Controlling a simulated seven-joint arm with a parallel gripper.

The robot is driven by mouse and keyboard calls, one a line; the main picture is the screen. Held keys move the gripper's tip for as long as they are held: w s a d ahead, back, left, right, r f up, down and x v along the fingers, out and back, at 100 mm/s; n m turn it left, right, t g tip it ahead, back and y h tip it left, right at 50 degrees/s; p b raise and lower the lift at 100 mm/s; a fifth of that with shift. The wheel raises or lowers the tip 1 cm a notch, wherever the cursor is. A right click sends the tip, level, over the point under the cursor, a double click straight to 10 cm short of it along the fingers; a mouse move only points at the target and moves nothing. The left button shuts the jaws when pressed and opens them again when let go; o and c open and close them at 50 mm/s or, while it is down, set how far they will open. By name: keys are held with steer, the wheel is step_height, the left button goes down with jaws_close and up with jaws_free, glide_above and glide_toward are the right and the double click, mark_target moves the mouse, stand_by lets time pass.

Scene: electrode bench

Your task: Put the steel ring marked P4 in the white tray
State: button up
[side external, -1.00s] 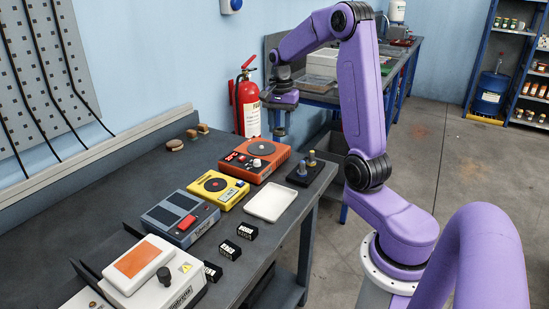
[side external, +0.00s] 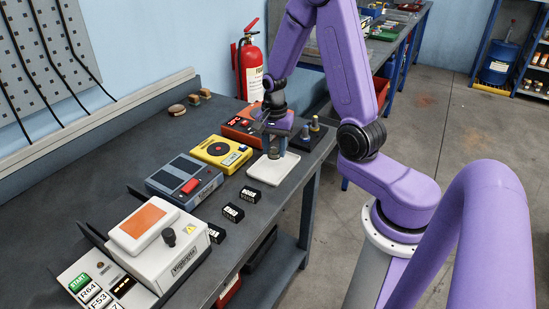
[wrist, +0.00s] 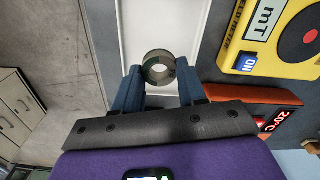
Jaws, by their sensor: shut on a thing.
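My gripper (side external: 276,150) is over the white tray (side external: 262,178) on the dark bench, pointing down. In the wrist view its blue fingers (wrist: 158,78) are shut on a grey steel ring (wrist: 150,72), one on each side. The white tray (wrist: 187,30) lies behind and below the ring in that view. I cannot read a P4 mark on the ring. In the side view the ring is too small to make out clearly, and I cannot tell how high it is above the tray floor.
A yellow device (side external: 222,153), an orange-red device (side external: 238,125) and a grey-blue device (side external: 184,181) stand left of the tray. A black block with pegs (side external: 311,131) stands behind it to the right. Small black labelled blocks (side external: 250,194) lie in front.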

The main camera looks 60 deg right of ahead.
mark_target(274, 166)
steer(key=shift+f, duration=1.85)
steer(key=o, duration=1.1)
steer(key=shift+f, duration=0.15)
